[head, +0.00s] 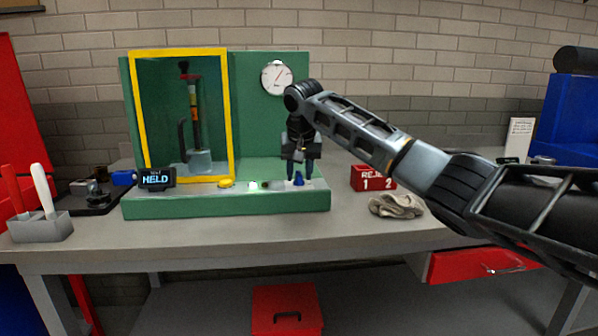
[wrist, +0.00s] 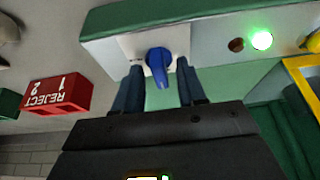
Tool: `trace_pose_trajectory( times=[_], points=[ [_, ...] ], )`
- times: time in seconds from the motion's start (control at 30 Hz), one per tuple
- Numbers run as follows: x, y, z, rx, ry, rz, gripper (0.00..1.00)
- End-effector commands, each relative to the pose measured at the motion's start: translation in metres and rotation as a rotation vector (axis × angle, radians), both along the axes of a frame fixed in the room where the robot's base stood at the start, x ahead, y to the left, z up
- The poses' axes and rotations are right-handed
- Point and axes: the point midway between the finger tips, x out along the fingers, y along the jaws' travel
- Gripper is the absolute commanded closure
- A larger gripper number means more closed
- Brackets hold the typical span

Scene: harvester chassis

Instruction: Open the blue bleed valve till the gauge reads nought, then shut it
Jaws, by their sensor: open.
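The blue bleed valve (head: 298,178) is a small blue knob on a pale plate on the front ledge of the green rig. In the wrist view the blue valve handle (wrist: 158,66) sits between my two fingers. My gripper (head: 302,175) points down over the valve. Its fingers (wrist: 160,88) are open on either side of the knob, with gaps showing. The round gauge (head: 277,77) is on the green back panel. Its needle is visible, but the reading is too small to tell. A small display (head: 157,178) reads "HELD".
A green light (head: 253,185) glows on the ledge, with a yellow knob (head: 226,183) beside it. A yellow-framed guard (head: 231,120) stands left of my gripper. A red reject box (head: 372,178) and a crumpled cloth (head: 397,206) lie to the right.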

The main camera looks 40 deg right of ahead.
Motion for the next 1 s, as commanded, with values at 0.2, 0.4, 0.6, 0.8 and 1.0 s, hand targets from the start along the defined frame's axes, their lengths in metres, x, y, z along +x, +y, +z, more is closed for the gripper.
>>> trace_pose_trajectory(
  times=[0.2,0.4,0.6,0.8,1.0],
  points=[
    [0.0,0.0003,-0.0001,0.0,0.0,0.0,0.65],
    [-0.0001,0.0003,0.0,0.0,0.0,0.0,0.84],
    [-0.0001,0.0004,-0.0003,0.0,0.001,0.001,1.0],
    [-0.0002,0.0005,-0.0006,0.001,0.002,0.0,1.0],
    [-0.0001,0.0019,0.0003,0.003,0.004,-0.028,1.0]
  ],
)
